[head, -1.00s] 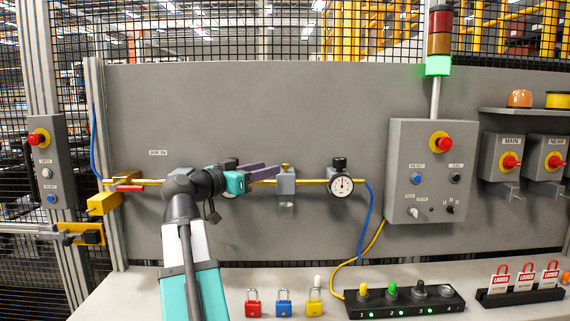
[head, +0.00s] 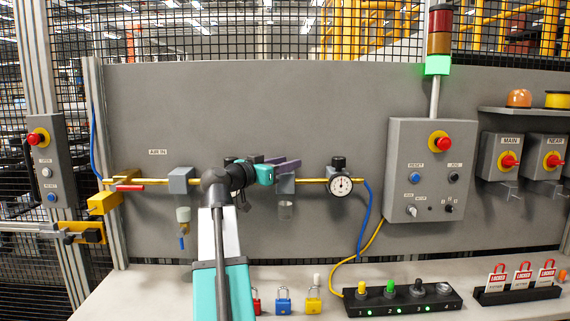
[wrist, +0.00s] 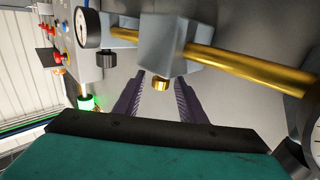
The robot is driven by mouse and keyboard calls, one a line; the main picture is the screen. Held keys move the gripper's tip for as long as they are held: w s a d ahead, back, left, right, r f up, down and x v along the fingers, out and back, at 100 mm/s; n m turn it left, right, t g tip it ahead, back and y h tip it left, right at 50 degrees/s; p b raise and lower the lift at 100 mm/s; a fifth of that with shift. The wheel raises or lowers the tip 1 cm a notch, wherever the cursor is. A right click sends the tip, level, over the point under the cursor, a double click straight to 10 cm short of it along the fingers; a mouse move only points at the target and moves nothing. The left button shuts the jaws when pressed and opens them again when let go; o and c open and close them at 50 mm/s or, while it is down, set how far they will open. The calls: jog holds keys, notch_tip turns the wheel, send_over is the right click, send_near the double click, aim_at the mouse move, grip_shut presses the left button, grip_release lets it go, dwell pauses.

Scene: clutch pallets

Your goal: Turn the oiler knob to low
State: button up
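The oiler (head: 286,186) is a grey block on the brass air line with a clear bowl (head: 286,209) beneath it. In the head view my gripper (head: 289,164) covers its top, so the knob is hidden there. In the wrist view the small brass knob (wrist: 161,84) sticks out of the grey block (wrist: 165,45). My gripper (wrist: 160,79) is open, with one purple finger on each side of the knob at the fingertips. Gaps show between the knob and both fingers. I cannot read any low mark or the knob's setting.
A gauge with a black-knobbed regulator (head: 340,184) stands close to the right on the same line. A grey filter block (head: 181,180) with a bowl is to the left. Padlocks (head: 284,301) and a button strip (head: 404,299) lie on the bench below.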

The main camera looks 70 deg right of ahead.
grip_shut()
jog(key=shift+s+a+n+t+h+p, duration=0.1)
jog(key=shift+n+t+h+p, duration=0.3)
jog(key=shift+n+t, duration=0.75)
jog(key=shift+t, duration=0.65)
jog(key=shift+n+t+p, duration=0.35)
jog(key=shift+t+p, duration=0.05)
jog(key=shift+t, duration=0.1)
jog(key=shift+n+t+p, duration=2)
jog(key=shift+t+p, duration=0.1)
jog(key=shift+t, duration=1)
jog(key=shift+n+t+y+b, duration=0.35)
jog(key=shift+n+t, duration=0.45)
jog(key=shift+t, duration=0.4)
jog(key=shift+n+t+y+b, duration=0.65)
jog(key=shift+n+t+b, duration=0.35)
jog(key=shift+t+b, duration=0.6)
